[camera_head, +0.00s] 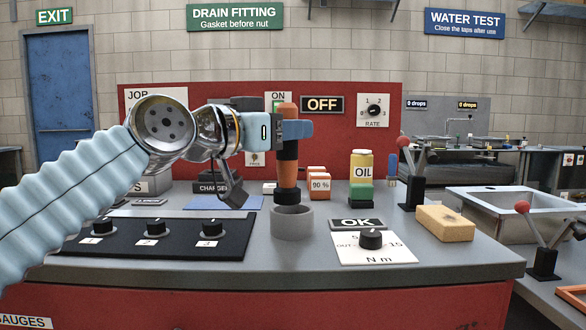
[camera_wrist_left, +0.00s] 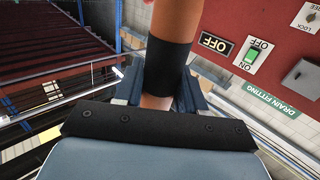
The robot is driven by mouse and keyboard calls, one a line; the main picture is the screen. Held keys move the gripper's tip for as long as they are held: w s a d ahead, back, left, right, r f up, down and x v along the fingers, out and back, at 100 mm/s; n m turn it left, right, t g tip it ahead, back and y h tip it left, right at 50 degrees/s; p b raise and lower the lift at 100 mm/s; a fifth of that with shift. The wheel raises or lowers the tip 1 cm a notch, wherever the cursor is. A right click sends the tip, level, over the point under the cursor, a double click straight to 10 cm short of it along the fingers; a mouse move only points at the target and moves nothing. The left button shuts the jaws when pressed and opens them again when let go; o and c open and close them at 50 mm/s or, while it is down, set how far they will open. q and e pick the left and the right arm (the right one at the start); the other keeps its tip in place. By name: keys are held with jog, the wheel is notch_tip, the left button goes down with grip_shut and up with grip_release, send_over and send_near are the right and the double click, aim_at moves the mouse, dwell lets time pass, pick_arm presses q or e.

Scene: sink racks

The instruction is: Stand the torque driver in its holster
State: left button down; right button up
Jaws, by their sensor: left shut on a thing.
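The torque driver (camera_head: 288,168) is orange with black bands and stands upright in the head view. My left gripper (camera_head: 290,130) is shut on its upper part, coming in from the left. In the left wrist view, the driver (camera_wrist_left: 170,65) lies between the fingers of the gripper (camera_wrist_left: 160,92). The grey round holster (camera_head: 292,225) stands on the bench below the driver. The driver's black lower end is right at the holster's rim. I cannot tell whether it is inside or just above. My right gripper is not in view.
A black panel with several knobs (camera_head: 155,238) lies left of the holster. A torque dial card (camera_head: 372,249) and a yellow block (camera_head: 445,223) lie to the right. Orange boxes (camera_head: 319,183) and an oil bottle (camera_head: 361,166) stand behind. A red-knobbed lever (camera_head: 408,170) stands farther right.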

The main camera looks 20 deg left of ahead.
aim_at(292, 162)
pick_arm(q)
jog(key=f, duration=0.1)
jog(key=w+f+b, duration=0.1)
jog(key=f, duration=0.1)
jog(key=w+f, duration=0.1)
jog(key=shift+d+f+b, duration=0.1)
jog(key=shift+f+b, duration=0.15)
jog(key=shift+b, duration=0.15)
jog(key=shift+f, duration=0.4)
jog(key=shift+f+b, duration=0.2)
jog(key=shift+b, duration=0.1)
jog(key=c, duration=0.7)
grip_release()
jog(key=shift+o, duration=0.2)
jog(key=shift+r, duration=0.1)
